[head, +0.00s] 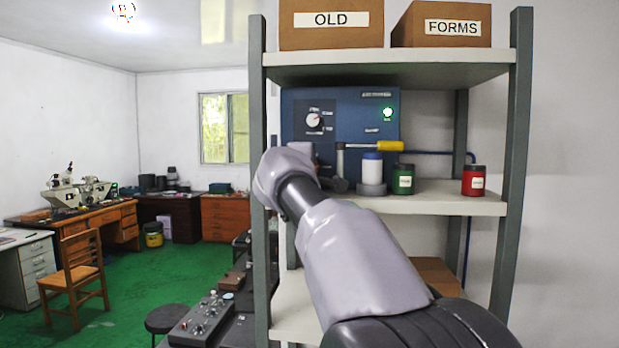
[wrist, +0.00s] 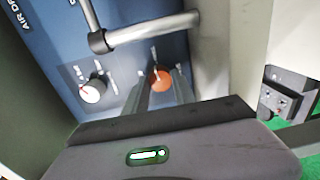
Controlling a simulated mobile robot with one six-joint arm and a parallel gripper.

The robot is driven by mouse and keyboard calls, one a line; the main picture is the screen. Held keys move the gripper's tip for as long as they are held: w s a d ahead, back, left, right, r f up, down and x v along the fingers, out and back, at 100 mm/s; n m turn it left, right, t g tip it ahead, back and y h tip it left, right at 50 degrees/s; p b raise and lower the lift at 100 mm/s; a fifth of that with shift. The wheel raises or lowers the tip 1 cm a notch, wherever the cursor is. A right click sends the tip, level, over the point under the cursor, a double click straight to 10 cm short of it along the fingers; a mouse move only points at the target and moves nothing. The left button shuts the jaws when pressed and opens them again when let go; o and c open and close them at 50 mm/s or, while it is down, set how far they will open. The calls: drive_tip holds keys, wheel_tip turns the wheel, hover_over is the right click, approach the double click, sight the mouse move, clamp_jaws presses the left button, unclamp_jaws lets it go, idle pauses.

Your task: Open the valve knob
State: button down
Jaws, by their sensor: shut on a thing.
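The valve knob (wrist: 161,81) is a round orange knob on the blue panel, just right of the middle in the wrist view. My gripper (wrist: 159,84) has its two grey fingers on either side of this knob and is shut on it. In the head view the blue panel (head: 350,105) stands on the middle shelf. There my arm hides the knob and the gripper fingers.
In the wrist view a grey pipe (wrist: 150,30) crosses close above the knob, and a white dial (wrist: 93,90) sits to its left.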

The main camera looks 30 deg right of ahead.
drive_tip(key=shift+m+b, duration=0.6)
drive_tip(key=shift+m, duration=0.5)
drive_tip(key=c, duration=1)
unclamp_jaws()
drive_tip(key=shift+c, duration=0.2)
drive_tip(key=shift+s+a+b, duration=0.2)
drive_tip(key=shift+s+b, duration=0.05)
drive_tip(key=shift+b, duration=0.1)
drive_tip(key=b+v, duration=0.6)
drive_tip(key=v, duration=1)
drive_tip(key=shift+s+a, duration=0.2)
drive_tip(key=shift+s, duration=0.15)
